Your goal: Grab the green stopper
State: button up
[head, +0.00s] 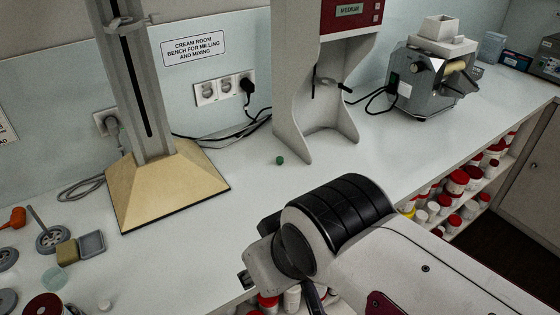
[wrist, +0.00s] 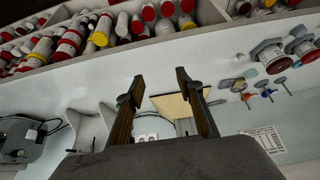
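The small green stopper (head: 280,160) stands on the white bench in the head view, between the beige-based column stand and the foot of the grey machine stand.
The column stand (head: 168,185) is left of the stopper, the machine stand (head: 293,110) right. A grey mill (head: 428,85) stands further right. Small tools and dishes (head: 62,250) lie at left. Red-lidded jars (head: 458,181) fill the shelf below. Bench around the stopper's front is clear.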

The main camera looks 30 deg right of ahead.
jog(key=shift+w, duration=0.1)
jog(key=w+d+r+t+h, duration=0.2)
jog(key=w+d, duration=0.9)
jog(key=w, duration=0.2)
jog(key=w+d+r+t+h, duration=0.1)
jog(key=w+d+t+h, duration=0.1)
jog(key=w+d, duration=1)
jog(key=w+d+f+t+y, duration=0.1)
jog(key=w+d+f+y, duration=0.1)
jog(key=f, duration=0.3)
jog(key=w+d+f+n+t+y, duration=0.1)
jog(key=w+d+f+y, duration=0.1)
jog(key=f, duration=0.4)
jog(key=w+d+f+n+t+y, duration=0.1)
jog(key=w+d+f+y, duration=0.1)
jog(key=w+d+f, duration=0.2)
jog(key=shift+w+d+f, duration=0.1)
jog(key=shift+w+f, duration=0.05)
jog(key=shift+f, duration=0.4)
jog(key=shift+w+f, duration=0.1)
jog(key=shift+f, duration=0.45)
jog(key=shift+s+f, duration=0.2)
jog(key=shift+f, duration=0.3)
